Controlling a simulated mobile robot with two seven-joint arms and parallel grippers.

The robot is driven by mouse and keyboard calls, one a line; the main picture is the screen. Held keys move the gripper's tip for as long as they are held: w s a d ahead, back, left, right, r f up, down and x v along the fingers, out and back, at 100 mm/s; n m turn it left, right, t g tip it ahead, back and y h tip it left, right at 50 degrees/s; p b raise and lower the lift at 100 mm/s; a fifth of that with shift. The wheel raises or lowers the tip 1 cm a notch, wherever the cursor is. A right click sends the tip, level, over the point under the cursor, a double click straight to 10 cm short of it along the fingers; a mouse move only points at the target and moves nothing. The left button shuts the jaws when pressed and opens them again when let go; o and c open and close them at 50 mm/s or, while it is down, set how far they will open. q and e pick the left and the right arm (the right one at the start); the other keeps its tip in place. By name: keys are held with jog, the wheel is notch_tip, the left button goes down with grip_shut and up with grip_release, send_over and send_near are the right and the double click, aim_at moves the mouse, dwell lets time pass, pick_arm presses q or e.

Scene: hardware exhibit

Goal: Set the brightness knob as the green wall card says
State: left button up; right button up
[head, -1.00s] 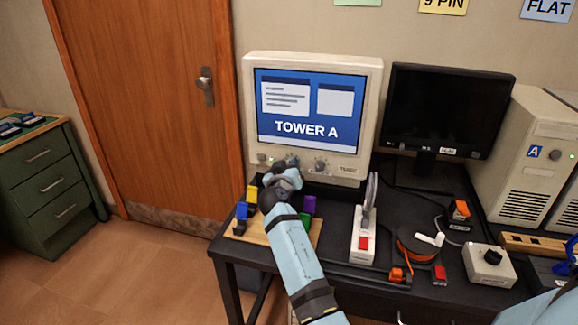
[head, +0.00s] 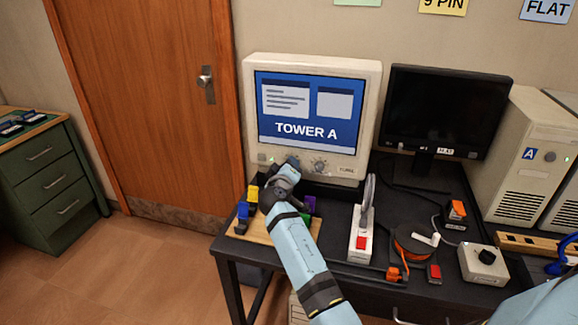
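A beige CRT monitor (head: 370,70) stands at the back of the black desk, its screen showing TOWER A. Its lower bezel carries a round grey knob (head: 319,165) with marks around it; its label is too small to read. My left gripper (head: 291,164) is at the bezel, just left of that knob. The gripper hides the part of the bezel behind it, and I cannot see its fingers clearly. A green wall card (head: 358,2) is cut off by the top edge, so its text is out of view. My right gripper is not in view.
A wooden board (head: 247,228) with coloured connectors lies under my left arm. A white power strip (head: 362,232), an orange cable reel (head: 408,243) and a grey box with a black knob (head: 484,262) are on the desk. A dark flat monitor (head: 445,105) stands right of the CRT.

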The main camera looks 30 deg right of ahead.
aim_at(292, 97)
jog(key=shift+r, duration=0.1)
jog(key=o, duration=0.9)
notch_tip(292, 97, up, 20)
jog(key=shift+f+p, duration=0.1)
jog(key=shift+p, duration=1.1)
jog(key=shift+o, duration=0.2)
